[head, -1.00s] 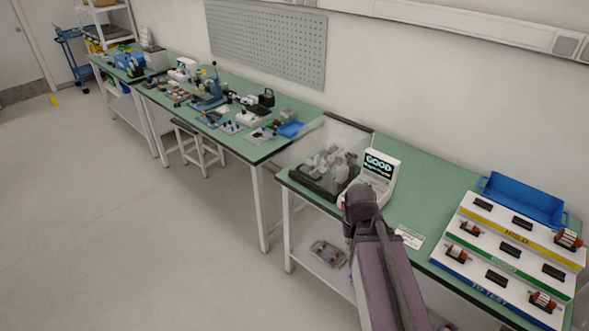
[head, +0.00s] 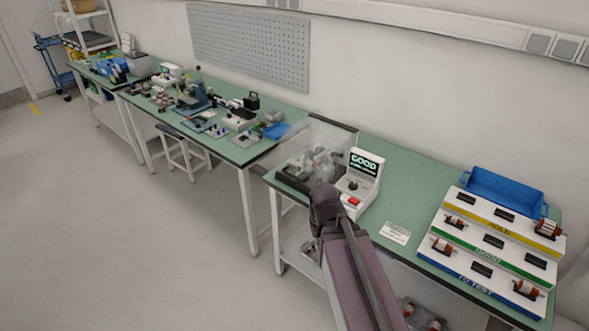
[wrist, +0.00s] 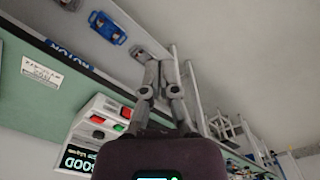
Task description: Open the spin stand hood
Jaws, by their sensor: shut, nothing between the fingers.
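The spin stand (head: 292,178) is a dark base with grey parts at the left end of the near green bench. A pale see-through hood (head: 333,134) with a dark upper edge shows around and behind it; how far it is raised is unclear. A white tester (head: 363,180) with a "GOOD" display and a red button stands right beside it; it also shows in the wrist view (wrist: 97,128). My gripper (wrist: 158,58) is shut and empty. In the head view my wrist is in front of the stand, and the fingers blend with its grey parts. I cannot tell contact.
A stepped rack (head: 492,240) with several rotors and a blue tray (head: 515,195) stand on the bench's right. A white card (head: 395,232) lies between. Another bench (head: 245,150) with tools is at the left. The floor (head: 120,240) in front is clear.

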